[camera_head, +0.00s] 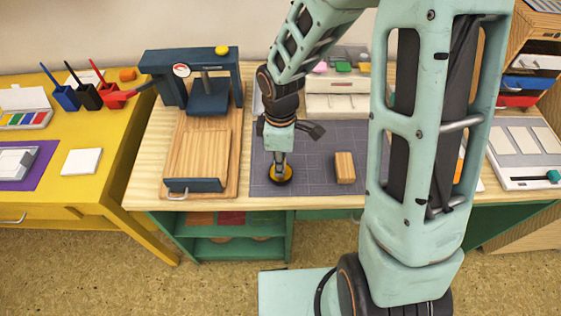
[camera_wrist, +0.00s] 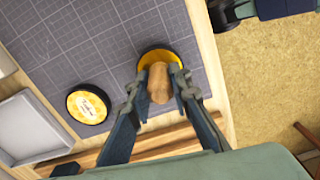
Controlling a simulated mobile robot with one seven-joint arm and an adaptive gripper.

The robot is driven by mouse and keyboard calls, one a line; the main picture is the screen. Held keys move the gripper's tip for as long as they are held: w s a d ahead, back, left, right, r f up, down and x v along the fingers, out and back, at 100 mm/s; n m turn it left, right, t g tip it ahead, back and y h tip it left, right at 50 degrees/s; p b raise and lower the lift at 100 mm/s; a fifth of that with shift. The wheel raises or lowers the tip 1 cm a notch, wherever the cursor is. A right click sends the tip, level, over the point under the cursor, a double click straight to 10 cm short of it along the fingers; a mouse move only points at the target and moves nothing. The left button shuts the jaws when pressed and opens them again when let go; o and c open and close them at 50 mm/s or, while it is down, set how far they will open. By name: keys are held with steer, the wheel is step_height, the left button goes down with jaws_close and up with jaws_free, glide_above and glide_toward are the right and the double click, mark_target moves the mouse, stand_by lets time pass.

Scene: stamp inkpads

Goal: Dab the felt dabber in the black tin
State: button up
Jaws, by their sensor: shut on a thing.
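My gripper (camera_wrist: 158,88) is shut on the wooden handle of the felt dabber (camera_wrist: 159,82), one finger on each side. The dabber is over a round black tin (camera_wrist: 142,58) with a yellow inside, near the mat's front edge. The handle hides the dabber's foot, so I cannot tell whether it touches the yellow surface. In the head view, my gripper (camera_head: 279,160) is above the tin (camera_head: 278,181). A round black-rimmed lid with a yellow printed label (camera_wrist: 88,105) lies flat on the mat nearby.
The grey gridded mat (camera_head: 312,150) has free room to the right, around a wooden block (camera_head: 345,168). A dark press with a wooden base (camera_head: 198,150) stands left. A pale tray (camera_wrist: 30,125) lies beside the mat. The table's front edge is close.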

stand_by(0.4)
step_height(320, 180, up, 7)
steer(key=p, duration=0.6)
stand_by(0.8)
steer(key=w+d+r+m+p, duration=0.7)
steer(key=d+r+m, duration=0.4)
steer(key=m, duration=0.5)
